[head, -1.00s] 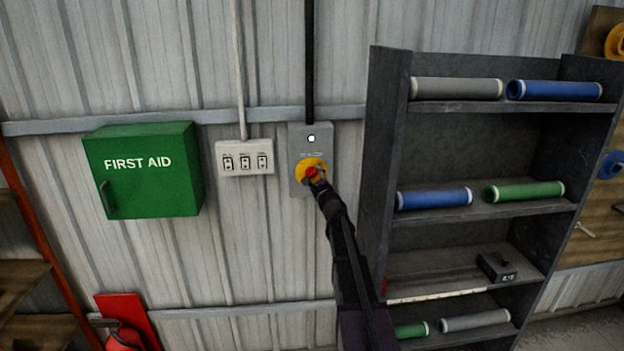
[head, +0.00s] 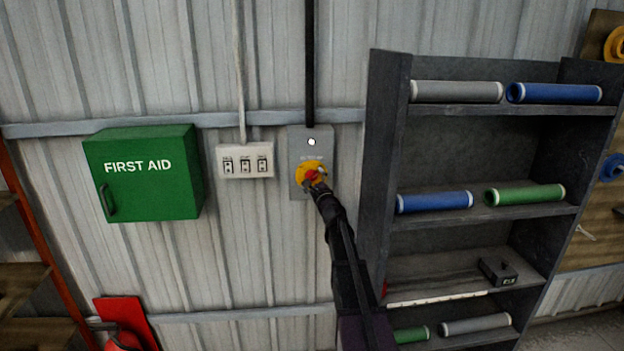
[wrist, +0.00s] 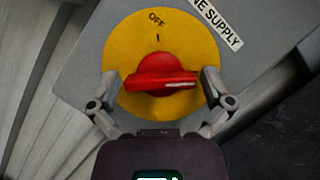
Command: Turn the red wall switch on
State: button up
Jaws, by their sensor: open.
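The red switch (wrist: 160,76) is a rotary handle on a round yellow plate (wrist: 122,46), mounted on a grey wall box (head: 298,146). "OFF" is printed at the plate's upper edge in the wrist view, with a short mark under it. The handle's bar lies roughly crosswise there, its pale-marked end pointing right. My gripper (wrist: 158,88) is open, with one finger on each side of the handle. I cannot tell whether the fingers touch it. In the head view my gripper (head: 316,184) partly covers the red switch (head: 310,175).
A white three-switch panel (head: 245,160) and a green first aid box (head: 145,172) are on the wall to the left. A dark shelf (head: 385,150) with coloured rolls stands close on the right. A black conduit (head: 310,60) runs up from the grey box.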

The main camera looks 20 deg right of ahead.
jog(key=shift+r+n+p, duration=0.1)
jog(key=shift+n+p, duration=0.2)
jog(key=shift+n, duration=0.3)
